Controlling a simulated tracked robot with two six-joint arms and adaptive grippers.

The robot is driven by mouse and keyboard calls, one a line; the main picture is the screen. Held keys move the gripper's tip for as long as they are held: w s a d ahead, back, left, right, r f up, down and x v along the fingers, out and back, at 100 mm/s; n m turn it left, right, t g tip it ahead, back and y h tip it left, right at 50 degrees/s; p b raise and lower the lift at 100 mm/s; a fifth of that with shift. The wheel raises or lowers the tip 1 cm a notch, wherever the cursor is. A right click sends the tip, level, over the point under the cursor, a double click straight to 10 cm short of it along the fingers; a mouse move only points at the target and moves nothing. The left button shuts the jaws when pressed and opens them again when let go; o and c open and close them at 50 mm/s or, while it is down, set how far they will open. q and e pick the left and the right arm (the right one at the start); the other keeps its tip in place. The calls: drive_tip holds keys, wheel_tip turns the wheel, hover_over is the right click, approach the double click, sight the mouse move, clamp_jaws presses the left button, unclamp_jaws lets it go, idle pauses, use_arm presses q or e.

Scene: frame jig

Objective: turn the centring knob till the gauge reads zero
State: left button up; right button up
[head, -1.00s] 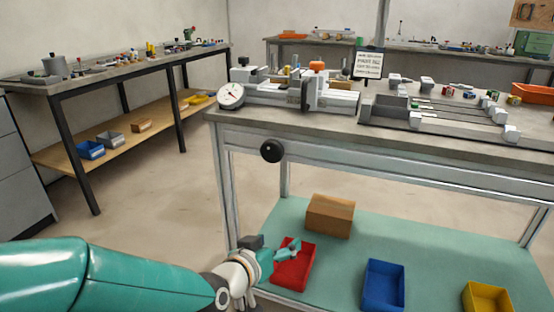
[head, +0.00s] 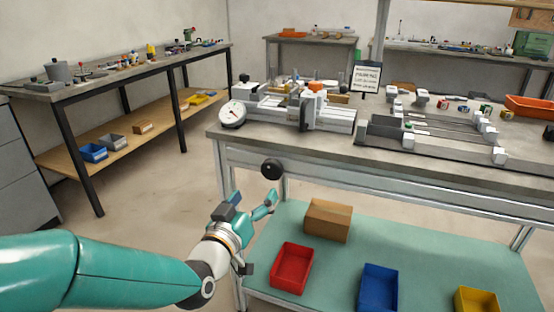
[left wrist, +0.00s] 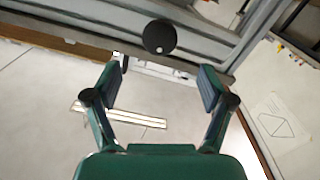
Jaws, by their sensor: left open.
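The black round centring knob (head: 271,168) sticks out from the front rail of the workbench. The white dial gauge (head: 232,114) stands at the left end of the fixture on the bench top; its reading is too small to tell. My left gripper (head: 255,197) is open and empty, just below the knob in the head view. In the left wrist view the knob (left wrist: 159,37) lies beyond the open fingertips (left wrist: 162,68), roughly centred between them and apart from both. My right gripper is not in view.
The bench (head: 420,167) carries the fixture and rails. A small sign (head: 366,77) stands behind. Below, a shelf (head: 340,262) holds a red bin (head: 292,268), a blue bin (head: 379,288), a yellow bin (head: 477,300) and a brown box (head: 328,220). Floor left of the bench is clear.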

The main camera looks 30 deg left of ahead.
sight(271, 173)
use_arm(q)
drive_tip(key=b+x, duration=0.1)
drive_tip(key=x, duration=0.9)
drive_tip(key=shift+d, duration=0.15)
drive_tip(key=shift+x, duration=0.8)
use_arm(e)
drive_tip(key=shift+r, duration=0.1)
use_arm(q)
drive_tip(key=c, duration=1.2)
drive_tip(key=shift+o, duration=0.2)
drive_tip(key=shift+m+b, duration=0.55)
drive_tip(key=shift+m, duration=0.05)
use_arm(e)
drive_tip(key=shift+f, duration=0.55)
